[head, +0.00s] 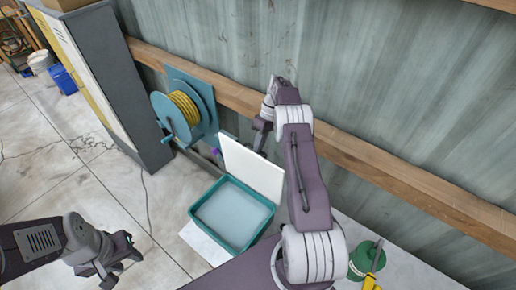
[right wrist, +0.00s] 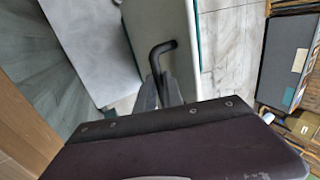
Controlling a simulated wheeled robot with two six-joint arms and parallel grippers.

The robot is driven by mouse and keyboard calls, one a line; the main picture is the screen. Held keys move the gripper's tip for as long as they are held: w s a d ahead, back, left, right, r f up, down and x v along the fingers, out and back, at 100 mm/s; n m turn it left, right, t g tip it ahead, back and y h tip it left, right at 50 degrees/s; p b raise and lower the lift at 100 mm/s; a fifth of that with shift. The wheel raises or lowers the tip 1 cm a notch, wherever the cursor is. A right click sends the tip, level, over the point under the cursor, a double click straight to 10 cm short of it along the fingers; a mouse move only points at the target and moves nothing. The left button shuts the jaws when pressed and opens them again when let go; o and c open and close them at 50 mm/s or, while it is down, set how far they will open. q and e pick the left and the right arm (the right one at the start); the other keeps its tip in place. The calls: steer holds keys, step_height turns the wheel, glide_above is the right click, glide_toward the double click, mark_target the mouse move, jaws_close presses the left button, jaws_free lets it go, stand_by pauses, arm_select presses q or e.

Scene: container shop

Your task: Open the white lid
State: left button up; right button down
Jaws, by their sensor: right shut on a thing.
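The white lid (head: 252,168) stands raised at the back edge of a teal box (head: 207,198). The box is open, with a pale inside. My right gripper (head: 262,130) is behind the lid's top edge. In the right wrist view its fingers (right wrist: 165,92) are shut on a dark bent handle (right wrist: 160,52) next to the white lid (right wrist: 168,22). The fingertips are partly hidden in the head view. My left gripper (head: 122,258) is at lower left, away from the box, and its finger gap is unclear.
A teal reel with yellow hose (head: 182,105) hangs on the wall behind the box. A wooden rail (head: 235,95) runs along the wall. A green canister (head: 362,262) stands at lower right. A grey cabinet (head: 105,75) is at upper left. Floor at left is mostly clear.

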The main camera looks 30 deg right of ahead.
steer(key=shift+f, duration=0.1)
steer(key=c, duration=1.5)
jaws_free()
steer(key=shift+w, duration=0.2)
steer(key=s+d+r+b, duration=0.1)
steer(key=s+r+b, duration=0.2)
steer(key=s+d+r+b, duration=0.2)
steer(key=s+r+b, duration=0.1)
steer(key=s+r, duration=0.1)
steer(key=s+d+r+b, duration=0.2)
steer(key=s+r+b, duration=0.1)
steer(key=r, duration=0.1)
steer(key=shift+s, duration=0.3)
